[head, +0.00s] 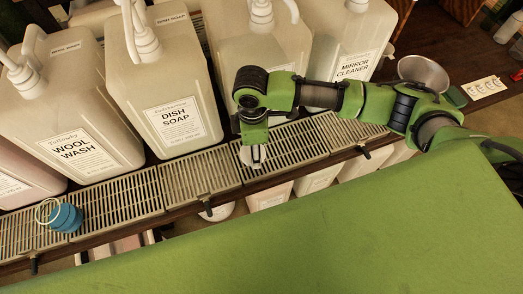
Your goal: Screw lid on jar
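A small blue object (66,217) stands on the slatted rack at the far left; it may be the jar. A thin cream ring (47,210) sits against its left side. I cannot tell whether the ring is the lid or a handle. My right arm comes in from the right, and its gripper (252,156) points down over the rack in the middle, well to the right of the blue object. Its pale fingertips are small and close together; I cannot tell if they are shut, and nothing shows between them. My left gripper is not in view.
Large pump containers stand behind the rack, among them wool wash (85,160), dish soap (185,120) and mirror cleaner (354,62). A metal bowl (425,72) is at the back right. The slatted rack (185,180) is mostly clear between gripper and blue object.

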